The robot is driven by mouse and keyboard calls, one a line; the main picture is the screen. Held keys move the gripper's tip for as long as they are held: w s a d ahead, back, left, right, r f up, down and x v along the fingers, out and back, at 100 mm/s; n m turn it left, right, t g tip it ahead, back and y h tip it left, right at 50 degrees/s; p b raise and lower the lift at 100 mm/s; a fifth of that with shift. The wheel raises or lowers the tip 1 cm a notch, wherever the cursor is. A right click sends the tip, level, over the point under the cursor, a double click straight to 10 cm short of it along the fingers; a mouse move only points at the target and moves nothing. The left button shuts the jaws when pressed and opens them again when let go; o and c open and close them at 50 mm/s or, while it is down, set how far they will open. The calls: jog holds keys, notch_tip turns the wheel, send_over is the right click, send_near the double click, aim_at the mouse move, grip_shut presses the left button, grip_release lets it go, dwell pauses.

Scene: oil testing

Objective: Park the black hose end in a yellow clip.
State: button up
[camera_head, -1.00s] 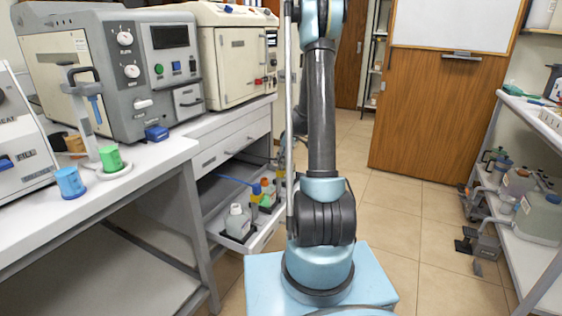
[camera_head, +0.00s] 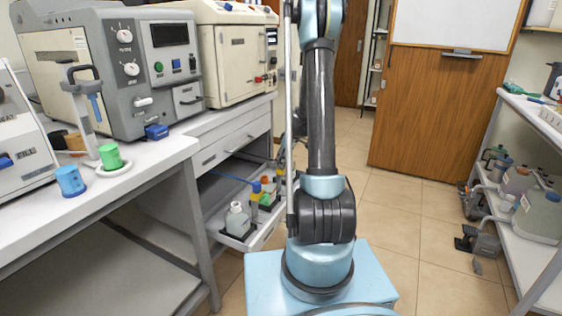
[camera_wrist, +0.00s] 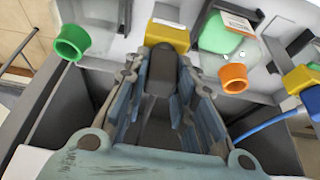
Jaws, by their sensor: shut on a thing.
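In the wrist view my gripper (camera_wrist: 160,85) reaches over a drawer. Its ribbed fingers stand on both sides of a dark, rounded piece that looks like the black hose end (camera_wrist: 162,72), and they are shut on it. A yellow clip (camera_wrist: 167,36) lies just beyond its tip; whether they touch I cannot tell. Another yellow clip (camera_wrist: 300,79) is at the right, near a blue hose (camera_wrist: 268,124).
In the head view, the open drawer (camera_head: 262,238) holds a bottle (camera_head: 237,220).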

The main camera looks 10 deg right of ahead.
jog(key=shift+f, duration=0.15)
jog(key=o, duration=1.1)
